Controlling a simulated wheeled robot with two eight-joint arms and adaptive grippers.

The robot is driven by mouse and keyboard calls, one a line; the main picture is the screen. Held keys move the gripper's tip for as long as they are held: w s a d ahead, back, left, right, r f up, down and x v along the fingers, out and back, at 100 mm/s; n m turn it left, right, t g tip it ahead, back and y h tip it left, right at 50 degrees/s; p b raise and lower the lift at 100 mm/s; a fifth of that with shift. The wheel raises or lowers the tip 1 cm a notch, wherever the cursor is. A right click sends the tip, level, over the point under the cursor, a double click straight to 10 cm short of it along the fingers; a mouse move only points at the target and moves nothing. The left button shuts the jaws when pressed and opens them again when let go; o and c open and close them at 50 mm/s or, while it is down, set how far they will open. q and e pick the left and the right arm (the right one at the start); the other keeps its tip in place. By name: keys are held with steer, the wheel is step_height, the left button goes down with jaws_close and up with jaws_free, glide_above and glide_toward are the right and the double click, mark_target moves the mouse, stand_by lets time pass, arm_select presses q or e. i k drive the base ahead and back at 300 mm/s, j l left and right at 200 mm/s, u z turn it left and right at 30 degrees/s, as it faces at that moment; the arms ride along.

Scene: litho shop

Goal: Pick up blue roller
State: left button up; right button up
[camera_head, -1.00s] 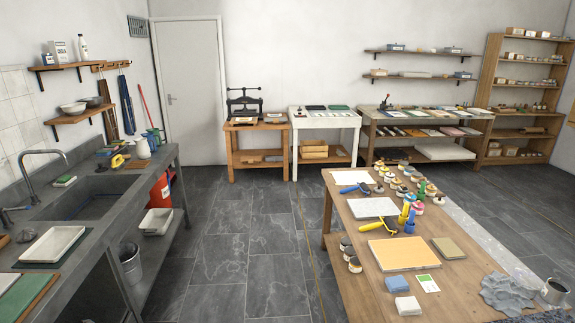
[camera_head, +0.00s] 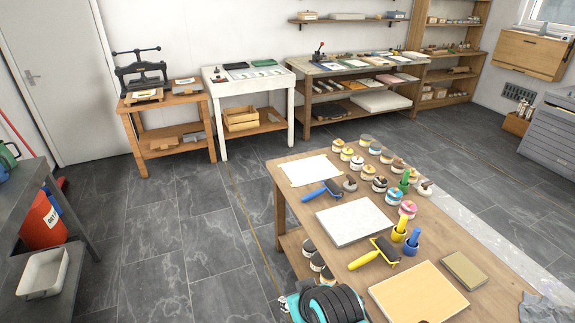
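The blue roller (camera_head: 315,193) lies on the wooden table (camera_head: 291,220), between the white paper sheet (camera_head: 309,170) and the pale slab (camera_head: 355,221). Its blue handle points to the lower left and its dark roller end to the upper right. Nothing holds it. A black and teal part of my arm, seemingly the left, shows at the bottom edge of the view, by the table's near left side and well apart from the roller. Its fingertips cannot be made out. My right gripper is not in view.
A yellow roller (camera_head: 367,258) lies nearer than the slab. Several ink jars (camera_head: 380,184) stand right of the blue roller. A yellow bottle (camera_head: 399,231) and blue bottle (camera_head: 412,242) stand upright near the slab. The floor left of the table is clear.

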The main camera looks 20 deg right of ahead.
mark_target(318, 192)
steer(key=i, duration=2.45)
steer(key=i+z, duration=0.15)
steer(key=z, duration=0.35)
steer(key=i+j+z, duration=0.1)
steer(key=z, duration=0.35)
steer(key=i+j+z, duration=0.1)
steer(key=z, duration=0.4)
steer(key=i+j+z, duration=0.2)
steer(key=z, duration=2.4)
